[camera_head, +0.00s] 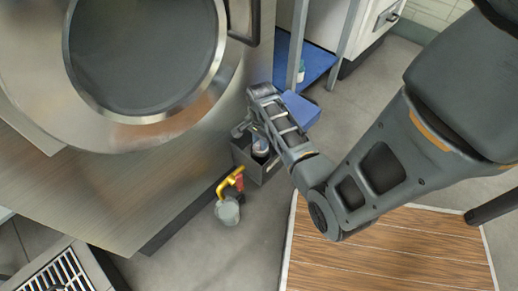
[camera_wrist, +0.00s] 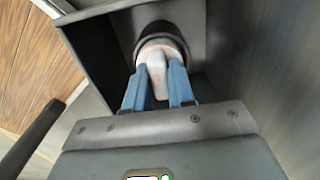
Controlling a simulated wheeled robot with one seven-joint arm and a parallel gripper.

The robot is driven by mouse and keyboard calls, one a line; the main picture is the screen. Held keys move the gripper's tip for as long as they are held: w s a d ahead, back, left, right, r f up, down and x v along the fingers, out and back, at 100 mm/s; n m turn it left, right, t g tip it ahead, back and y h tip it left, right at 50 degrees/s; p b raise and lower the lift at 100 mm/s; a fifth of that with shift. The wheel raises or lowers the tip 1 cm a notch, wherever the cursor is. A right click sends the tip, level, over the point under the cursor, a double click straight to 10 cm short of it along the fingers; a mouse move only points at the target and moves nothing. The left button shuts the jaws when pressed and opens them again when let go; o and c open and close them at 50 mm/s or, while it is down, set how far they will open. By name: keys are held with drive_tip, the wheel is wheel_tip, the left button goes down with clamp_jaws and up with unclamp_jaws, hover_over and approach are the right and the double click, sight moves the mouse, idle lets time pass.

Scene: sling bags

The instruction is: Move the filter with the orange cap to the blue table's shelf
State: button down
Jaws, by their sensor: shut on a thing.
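My gripper (camera_wrist: 158,82) has blue fingers and is shut on a pale, pinkish-tan rounded thing (camera_wrist: 163,47) inside a dark box (camera_wrist: 93,45). A black ring surrounds that thing. I cannot make out an orange cap, so I cannot tell for sure that it is the filter. In the head view my gripper (camera_head: 260,148) reaches down into the grey open-topped bin (camera_head: 246,165), and what it holds is mostly hidden. The blue shelf (camera_head: 318,62) is low between grey legs at the top, with a small white and teal bottle (camera_head: 301,72) on it.
A large metal machine (camera_head: 190,150) with a round door stands left of the bin. A yellow and red handled thing with a grey cup (camera_head: 228,211) is on the floor nearby. Grey floor (camera_head: 370,85) is clear near the shelf.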

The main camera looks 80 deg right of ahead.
drive_tip(key=shift+d+r+p, duration=0.1)
drive_tip(key=shift+r+p, duration=4.3)
drive_tip(key=shift+p, duration=0.15)
